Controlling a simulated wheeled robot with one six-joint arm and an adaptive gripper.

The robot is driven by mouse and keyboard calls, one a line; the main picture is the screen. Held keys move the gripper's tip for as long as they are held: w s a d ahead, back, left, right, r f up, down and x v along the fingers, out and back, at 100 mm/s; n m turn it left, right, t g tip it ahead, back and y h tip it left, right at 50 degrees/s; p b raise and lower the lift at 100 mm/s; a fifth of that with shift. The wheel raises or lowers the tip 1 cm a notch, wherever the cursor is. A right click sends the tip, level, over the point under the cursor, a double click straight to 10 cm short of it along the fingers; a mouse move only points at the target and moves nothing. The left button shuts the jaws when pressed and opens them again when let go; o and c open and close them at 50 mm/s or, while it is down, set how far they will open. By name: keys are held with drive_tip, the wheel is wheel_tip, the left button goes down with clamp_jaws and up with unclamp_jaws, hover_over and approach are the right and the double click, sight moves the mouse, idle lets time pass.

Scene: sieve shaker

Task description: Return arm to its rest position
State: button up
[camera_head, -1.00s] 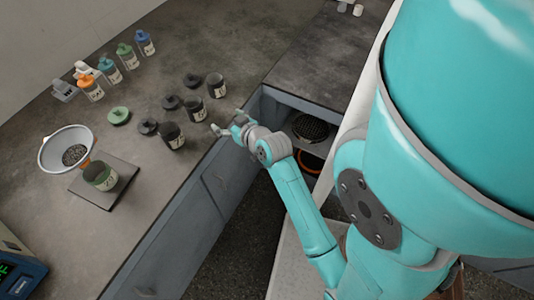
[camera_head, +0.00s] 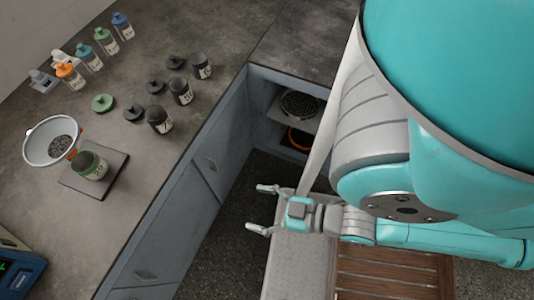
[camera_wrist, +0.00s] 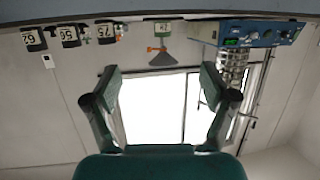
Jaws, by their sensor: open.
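My gripper (camera_head: 264,210) is open and empty in the head view. It is in front of the counter, over my own base, with its fingers pointing left toward the cabinet doors. My arm is folded back close to my body at the right. In the wrist view the two fingers (camera_wrist: 163,105) are spread apart with nothing between them. That view looks upside down toward a bright window, with the counter edge along the top.
An open shelf (camera_head: 285,112) holds sieves. Floor before the cabinets is clear.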

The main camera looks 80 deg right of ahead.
drive_tip(key=shift+s+a+r+n+y, duration=0.25)
drive_tip(key=shift+s+r, duration=0.15)
drive_tip(key=shift+s, duration=0.1)
drive_tip(key=shift+s+a+r+n+y, duration=0.15)
drive_tip(key=shift+s+a+r+y, duration=0.15)
drive_tip(key=shift+s, duration=0.2)
